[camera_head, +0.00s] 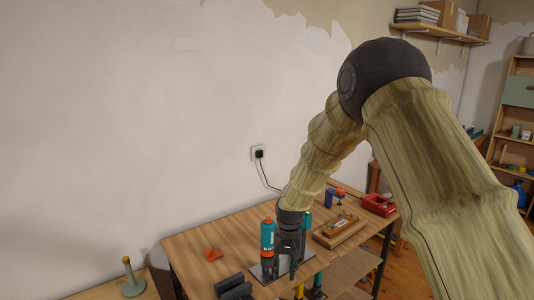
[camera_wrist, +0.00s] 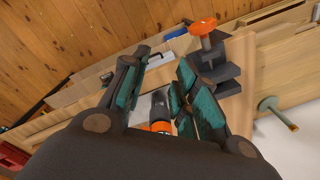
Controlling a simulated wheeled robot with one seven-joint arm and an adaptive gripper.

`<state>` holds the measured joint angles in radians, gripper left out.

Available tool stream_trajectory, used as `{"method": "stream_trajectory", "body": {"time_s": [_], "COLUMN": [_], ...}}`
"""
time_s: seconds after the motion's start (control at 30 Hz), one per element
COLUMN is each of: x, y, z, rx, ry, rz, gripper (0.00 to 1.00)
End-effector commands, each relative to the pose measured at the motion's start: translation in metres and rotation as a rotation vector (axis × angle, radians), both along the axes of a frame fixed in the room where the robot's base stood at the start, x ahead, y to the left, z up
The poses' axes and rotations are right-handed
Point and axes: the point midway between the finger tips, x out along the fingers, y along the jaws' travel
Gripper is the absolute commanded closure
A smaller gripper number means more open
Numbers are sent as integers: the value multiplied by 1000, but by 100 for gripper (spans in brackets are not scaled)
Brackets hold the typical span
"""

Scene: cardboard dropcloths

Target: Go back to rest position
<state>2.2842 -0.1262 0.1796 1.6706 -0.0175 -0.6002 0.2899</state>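My gripper (camera_head: 287,262) is low over the workbench (camera_head: 205,232), pointing down, at the end of my bent arm. It is beside a teal and orange cylindrical tool (camera_head: 267,236), which stands upright just left of it. In the wrist view, the teal-padded fingers of my gripper (camera_wrist: 162,85) are spread apart with a gap between them. A grey part with orange bits (camera_wrist: 160,110) shows in or below that gap, near the palm. I see no clear grip on it, and its lower part is hidden.
A wooden tray (camera_head: 338,232) and a red box (camera_head: 378,205) are to the right. A green stand (camera_head: 132,280) is at lower left. The wall is close behind; air above the bench is free.

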Motion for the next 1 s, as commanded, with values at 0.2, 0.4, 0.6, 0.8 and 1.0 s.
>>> {"method": "stream_trajectory", "body": {"time_s": [0.2,0.4,0.6,0.8,1.0], "x": [-63,-136,-225,-326,-418], "y": [-36,-68,-100,-131,-157], "z": [-115,-200,-268,-315,-332], "rx": [15,21,17,4,-20], "ry": [9,8,9,8,7], "rz": [0,1,3,7,14], "gripper": [71,71,71,71,71]}}
